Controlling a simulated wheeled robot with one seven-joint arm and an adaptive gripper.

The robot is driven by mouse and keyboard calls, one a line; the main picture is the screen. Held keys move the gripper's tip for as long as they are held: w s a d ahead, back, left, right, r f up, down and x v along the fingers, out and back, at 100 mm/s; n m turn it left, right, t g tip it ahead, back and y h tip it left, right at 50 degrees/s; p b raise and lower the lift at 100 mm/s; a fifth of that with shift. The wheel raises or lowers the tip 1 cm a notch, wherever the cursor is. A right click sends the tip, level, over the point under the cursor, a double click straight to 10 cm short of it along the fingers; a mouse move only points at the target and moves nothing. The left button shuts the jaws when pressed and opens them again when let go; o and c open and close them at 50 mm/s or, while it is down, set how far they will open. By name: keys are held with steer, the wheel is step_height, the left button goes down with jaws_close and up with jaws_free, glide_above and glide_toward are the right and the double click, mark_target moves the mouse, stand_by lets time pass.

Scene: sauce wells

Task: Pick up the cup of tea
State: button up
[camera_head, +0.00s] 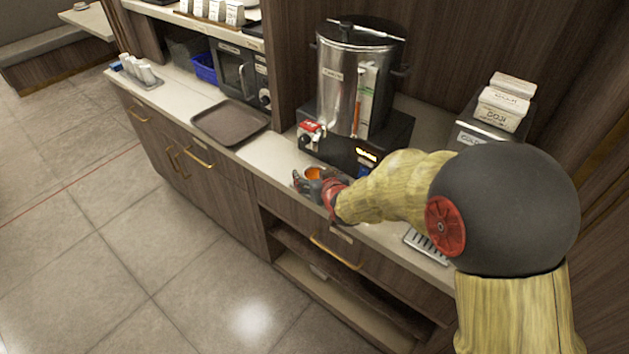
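A small cup of orange-brown tea (314,173) is at the counter's front edge, in front of the large metal urn. My gripper (312,183) reaches to it from the right, with its dark fingers around or close beside the cup. The fingers and wrist hide most of the cup's wall. I cannot tell whether the fingers press on it, or whether the cup rests on the counter.
The metal urn (350,85) stands on a black base just behind the cup. A brown tray (231,122) lies to the left on the counter. Boxes (503,105) stand at the right, and a drip grate (428,244) lies near my arm. Floor in front is clear.

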steer(key=shift+c, duration=1.2)
steer(key=c, duration=1.1)
steer(key=shift+r, duration=0.1)
